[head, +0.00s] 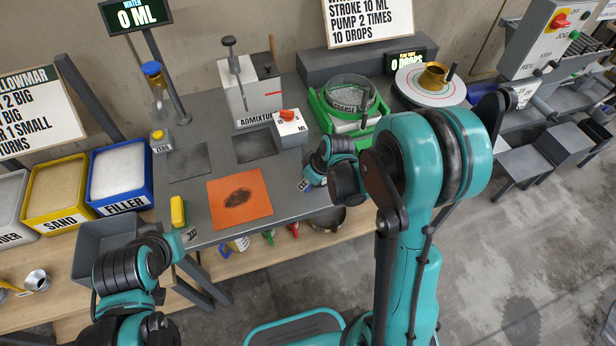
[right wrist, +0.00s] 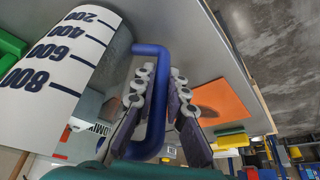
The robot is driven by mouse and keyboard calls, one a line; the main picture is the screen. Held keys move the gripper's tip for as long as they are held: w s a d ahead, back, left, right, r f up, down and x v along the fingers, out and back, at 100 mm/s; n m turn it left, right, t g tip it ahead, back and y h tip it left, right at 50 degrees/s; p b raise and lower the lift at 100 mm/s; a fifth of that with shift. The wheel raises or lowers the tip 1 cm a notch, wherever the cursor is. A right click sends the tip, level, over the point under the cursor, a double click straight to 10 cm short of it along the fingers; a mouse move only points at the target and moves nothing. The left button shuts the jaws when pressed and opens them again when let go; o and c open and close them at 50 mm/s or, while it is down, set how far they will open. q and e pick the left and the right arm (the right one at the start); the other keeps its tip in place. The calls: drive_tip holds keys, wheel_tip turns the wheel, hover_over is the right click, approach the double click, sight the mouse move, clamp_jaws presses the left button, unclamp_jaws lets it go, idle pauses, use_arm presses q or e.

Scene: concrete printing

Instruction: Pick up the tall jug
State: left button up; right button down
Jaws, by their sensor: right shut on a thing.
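The tall jug (right wrist: 62,62) is at the upper left of the right wrist view. It has a white scale band marked 200 to 800 and a blue handle (right wrist: 152,100). My right gripper (right wrist: 160,112) has its two dark padded fingers on either side of that handle and is shut on it. I cannot tell whether the jug's base touches the bench. In the head view my right gripper (head: 312,178) is over the bench, and my arm hides the jug. My left gripper (head: 186,236) is by the bench's front left edge; its fingers are not clear.
An orange mat (head: 240,198) lies on the grey bench, with a yellow block (head: 178,211) to its left. A green-framed sieve (head: 350,98) and the admixture dispenser (head: 248,92) stand behind. A filler bin (head: 120,175) and sand bin (head: 55,193) are at left.

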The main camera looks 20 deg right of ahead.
wheel_tip(320, 180, up, 4)
drive_tip(key=shift+r+p, duration=0.1)
drive_tip(key=shift+p, duration=0.65)
drive_tip(key=s+d+r+p, duration=0.2)
drive_tip(key=d+r, duration=0.4)
drive_tip(key=d, duration=0.5)
drive_tip(key=shift+s+d+r, duration=0.15)
drive_tip(key=shift+s+r, duration=0.05)
drive_tip(key=shift+s, duration=0.25)
